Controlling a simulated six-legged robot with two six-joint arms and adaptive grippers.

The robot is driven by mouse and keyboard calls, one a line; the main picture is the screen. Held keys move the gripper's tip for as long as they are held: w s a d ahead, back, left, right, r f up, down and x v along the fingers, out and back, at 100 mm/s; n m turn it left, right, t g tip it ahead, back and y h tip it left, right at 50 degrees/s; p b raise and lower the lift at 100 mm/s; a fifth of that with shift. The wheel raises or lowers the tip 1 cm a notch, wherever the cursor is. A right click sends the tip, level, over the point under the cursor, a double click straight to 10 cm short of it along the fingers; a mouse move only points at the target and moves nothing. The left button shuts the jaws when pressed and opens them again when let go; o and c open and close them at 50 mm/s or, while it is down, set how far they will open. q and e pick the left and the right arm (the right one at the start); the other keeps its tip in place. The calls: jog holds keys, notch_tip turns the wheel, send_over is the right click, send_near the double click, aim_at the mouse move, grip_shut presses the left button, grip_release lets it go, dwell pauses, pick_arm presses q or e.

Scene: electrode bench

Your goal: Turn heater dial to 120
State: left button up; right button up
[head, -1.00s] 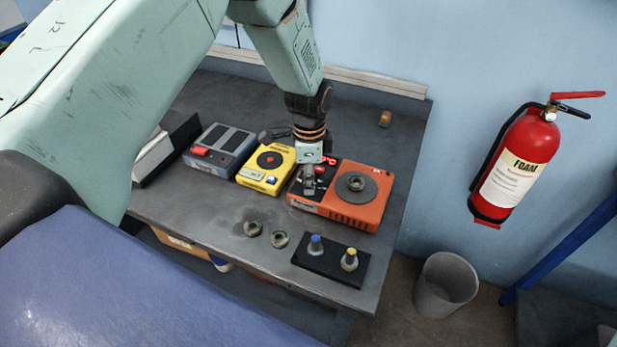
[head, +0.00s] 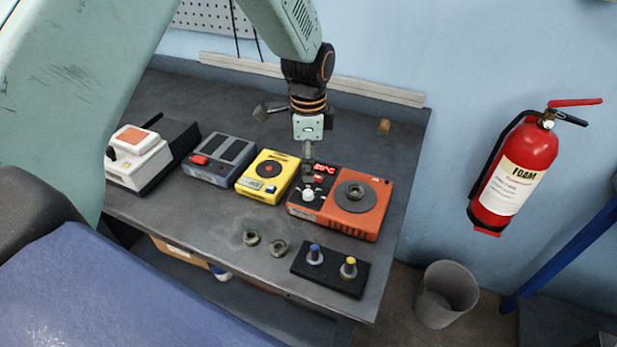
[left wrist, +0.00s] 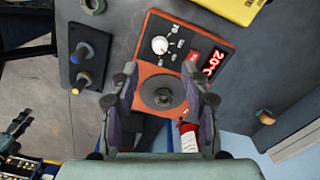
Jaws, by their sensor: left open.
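The orange heater (head: 355,218) stands on the bench with a round grey plate (head: 362,194) on top. Its white dial knob (head: 308,194) is on the dark panel at the left, and shows in the left wrist view (left wrist: 160,45). The red lit display (left wrist: 213,62) reads 20°C in the left wrist view; I cannot tell whether a digit stands before it. My left gripper (head: 308,172) is open and empty above the heater's back left edge, apart from the knob. In the left wrist view its fingers (left wrist: 160,72) frame the plate.
A yellow device (head: 267,178), a grey device (head: 219,160) and a white device (head: 137,158) stand left of the heater. Two small rings (head: 264,243) and a black block (head: 331,270) with blue-topped and yellow-topped pieces lie in front. The bench front left is clear.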

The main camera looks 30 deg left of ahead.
pick_arm(q)
notch_tip(320, 180, up, 4)
jog(key=shift+f, duration=0.1)
jog(key=shift+s, duration=0.1)
dwell(0.6)
